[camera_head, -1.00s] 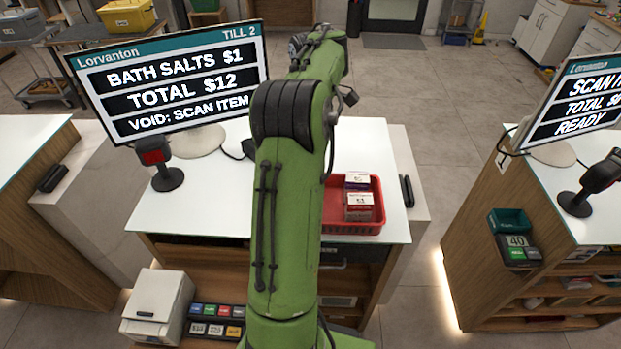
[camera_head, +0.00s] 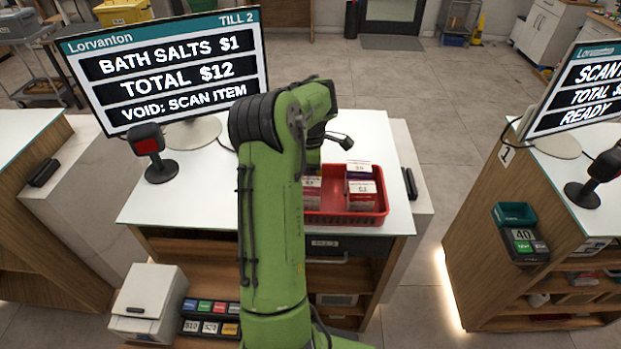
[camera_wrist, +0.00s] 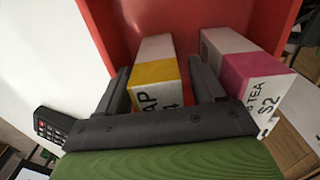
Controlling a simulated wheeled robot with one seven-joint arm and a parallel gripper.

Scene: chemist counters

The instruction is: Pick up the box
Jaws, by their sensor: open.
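In the wrist view, a box (camera_wrist: 155,73) with a pale end, a yellow band and a white face lettered "AP" lies between the two fingers of my open gripper (camera_wrist: 160,68). Gaps show between the box and the fingers, and I cannot tell of any contact. A pink and white tea box (camera_wrist: 245,68) marked $2 lies just outside the right finger. Both are over the red basket (camera_wrist: 130,18). In the head view, the red basket (camera_head: 345,218) holds several boxes, and my arm hides my gripper and part of the basket's left side.
The basket stands on a white counter (camera_head: 180,205). A till screen (camera_head: 165,70) and a scanner (camera_head: 150,150) stand at its left. A dark handheld device (camera_head: 409,183) lies near the right edge. A second counter (camera_head: 470,250) is across a gap at right.

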